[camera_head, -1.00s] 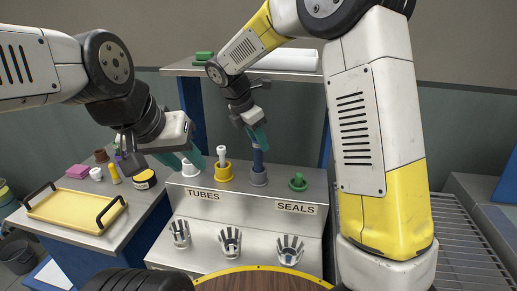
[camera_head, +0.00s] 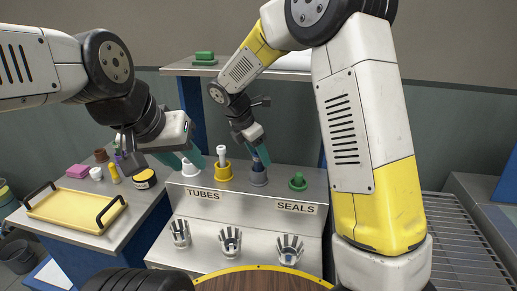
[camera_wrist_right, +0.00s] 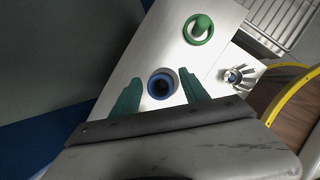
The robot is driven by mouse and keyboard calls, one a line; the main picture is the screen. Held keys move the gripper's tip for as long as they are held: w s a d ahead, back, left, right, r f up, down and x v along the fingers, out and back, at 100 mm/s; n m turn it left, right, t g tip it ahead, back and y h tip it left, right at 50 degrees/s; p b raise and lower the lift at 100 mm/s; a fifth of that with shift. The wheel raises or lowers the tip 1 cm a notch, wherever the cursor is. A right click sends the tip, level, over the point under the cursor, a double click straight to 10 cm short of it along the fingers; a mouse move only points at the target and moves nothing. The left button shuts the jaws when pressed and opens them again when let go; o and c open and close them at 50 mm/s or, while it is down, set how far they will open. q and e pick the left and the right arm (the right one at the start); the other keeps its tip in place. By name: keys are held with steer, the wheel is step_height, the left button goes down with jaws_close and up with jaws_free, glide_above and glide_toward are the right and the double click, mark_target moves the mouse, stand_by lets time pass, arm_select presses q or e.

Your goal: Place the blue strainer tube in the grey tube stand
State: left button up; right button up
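The blue strainer tube (camera_wrist_right: 161,86) sits upright in the grey tube stand (camera_head: 258,178) on the TUBES shelf. In the right wrist view I look down into its round open top. In the head view only a short blue part (camera_head: 257,163) shows above the stand, partly behind my fingers. My right gripper (camera_head: 263,157) is just above the stand. In the right wrist view its teal fingers (camera_wrist_right: 160,92) are apart, one on each side of the tube, with gaps. My left gripper (camera_head: 184,160) is open and empty near the white holder at the shelf's left end.
A yellow stand with a white tube (camera_head: 222,168) is left of the grey stand. A white holder (camera_head: 191,167) is further left. A green seal holder (camera_head: 298,182) is to the right. A yellow tray (camera_head: 75,210) lies on the left table. An upper shelf (camera_head: 185,68) is behind.

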steer(key=v, duration=1.2)
steer(key=s+d+r+m+y, duration=0.3)
steer(key=s+d+r+m, duration=0.1)
steer(key=s+d+m, duration=0.8)
steer(key=s+d+f+m+t+y, duration=0.1)
steer(key=s+d+m+t+y, duration=0.1)
steer(key=s+d+m, duration=0.4)
steer(key=shift+s+f+m+t+y, duration=0.35)
steer(key=shift+s+m+t, duration=0.55)
steer(key=shift+s+m, duration=1.6)
steer(key=shift+w+m, duration=0.6)
steer(key=shift+w, duration=0.05)
steer(key=shift+c, duration=0.2)
